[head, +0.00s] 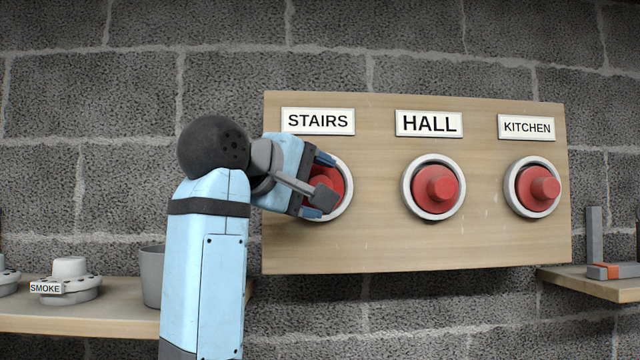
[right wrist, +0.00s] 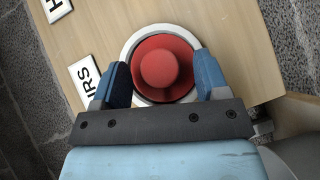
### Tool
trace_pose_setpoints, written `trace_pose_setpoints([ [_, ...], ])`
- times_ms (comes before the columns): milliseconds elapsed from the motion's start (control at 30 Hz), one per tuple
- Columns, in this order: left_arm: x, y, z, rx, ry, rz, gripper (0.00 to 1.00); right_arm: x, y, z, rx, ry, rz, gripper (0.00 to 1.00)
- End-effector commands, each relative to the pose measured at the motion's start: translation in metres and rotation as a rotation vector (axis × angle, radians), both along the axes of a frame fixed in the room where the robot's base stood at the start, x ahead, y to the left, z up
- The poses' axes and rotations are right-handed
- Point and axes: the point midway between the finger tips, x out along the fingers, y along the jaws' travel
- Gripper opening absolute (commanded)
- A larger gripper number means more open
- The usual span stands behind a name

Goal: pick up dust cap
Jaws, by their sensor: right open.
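Red dust caps with raised knobs sit in white rings on a wooden board: under STAIRS (head: 340,185), under HALL (head: 436,188) and under KITCHEN (head: 538,188). My right gripper (head: 320,186) is at the STAIRS cap and partly hides it in the head view. In the right wrist view the same red cap (right wrist: 163,66) shows between the two blue fingers of my right gripper (right wrist: 164,76). The fingers are open, one on each side of the cap's lower part. I cannot tell whether they touch it. My left gripper is not in view.
The wooden board (head: 400,255) hangs on a grey block wall. A shelf (head: 80,318) at left holds a white detector marked SMOKE (head: 68,275) and a grey cup (head: 152,275). A shelf (head: 600,285) at right holds a grey and orange item (head: 600,271).

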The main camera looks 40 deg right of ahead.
Motion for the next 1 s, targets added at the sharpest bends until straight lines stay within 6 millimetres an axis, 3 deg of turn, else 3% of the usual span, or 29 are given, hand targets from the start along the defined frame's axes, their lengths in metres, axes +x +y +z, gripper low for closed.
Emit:
trace_pose_setpoints([
  [100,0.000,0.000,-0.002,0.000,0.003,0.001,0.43,0.000,0.000,0.000,0.000,0.000,0.000,0.68],
  [133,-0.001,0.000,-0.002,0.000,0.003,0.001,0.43,0.000,0.000,0.000,0.000,0.000,0.000,0.63],
  [300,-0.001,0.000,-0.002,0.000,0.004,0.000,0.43,0.000,0.000,0.000,0.000,0.000,0.000,0.24],
  [367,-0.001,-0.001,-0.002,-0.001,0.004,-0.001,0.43,0.000,0.000,0.000,0.000,0.000,0.000,0.15],
  [867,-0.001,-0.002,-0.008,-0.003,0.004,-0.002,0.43,-0.011,0.007,0.011,-0.001,-0.003,0.001,0.15],
  [1000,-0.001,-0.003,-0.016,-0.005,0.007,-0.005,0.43,-0.030,0.018,0.024,-0.003,-0.007,0.000,0.04],
])
